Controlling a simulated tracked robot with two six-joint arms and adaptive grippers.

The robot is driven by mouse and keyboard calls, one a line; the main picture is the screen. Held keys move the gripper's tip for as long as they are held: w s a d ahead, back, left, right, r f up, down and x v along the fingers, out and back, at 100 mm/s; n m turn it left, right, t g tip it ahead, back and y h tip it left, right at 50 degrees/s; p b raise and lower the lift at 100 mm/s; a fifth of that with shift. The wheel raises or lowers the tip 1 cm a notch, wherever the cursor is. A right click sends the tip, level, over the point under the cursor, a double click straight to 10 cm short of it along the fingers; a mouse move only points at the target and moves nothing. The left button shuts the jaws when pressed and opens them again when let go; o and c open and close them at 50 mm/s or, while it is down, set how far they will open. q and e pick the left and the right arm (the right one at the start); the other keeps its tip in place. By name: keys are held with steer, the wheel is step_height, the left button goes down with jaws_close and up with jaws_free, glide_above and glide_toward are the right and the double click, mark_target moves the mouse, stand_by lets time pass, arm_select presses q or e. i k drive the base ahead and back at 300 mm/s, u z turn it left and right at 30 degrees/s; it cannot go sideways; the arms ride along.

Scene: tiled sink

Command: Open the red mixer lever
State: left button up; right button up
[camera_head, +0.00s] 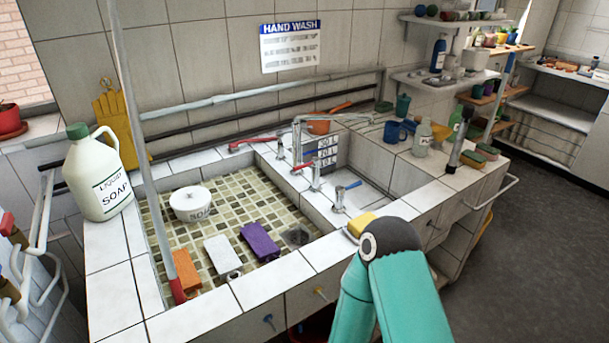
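Two red levers show at the sink. A long red lever (254,143) lies near level above the back rim of the tiled basin. A smaller red lever (302,167) sits on a chrome tap (315,178) on the divider between the two basins. I cannot tell from this view which one is the mixer lever, or how far either is turned. A blue lever (349,186) sits on a tap to the right. A teal arm link of mine rises at the bottom right. Neither gripper shows in this view.
The tiled basin (205,248) holds a white soap pot (193,204), orange, white and purple blocks. A soap jug (97,178) stands on the left rim, near a tall pole (143,140). A yellow sponge (362,224) lies on the front rim beside my arm. Bottles and a blue mug (394,131) stand right.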

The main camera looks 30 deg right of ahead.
mark_target(316, 161)
steer(key=z, duration=0.05)
steer(key=k, duration=1.45)
steer(key=z, duration=1.2)
steer(key=i, duration=2.05)
steer(key=u, duration=1.85)
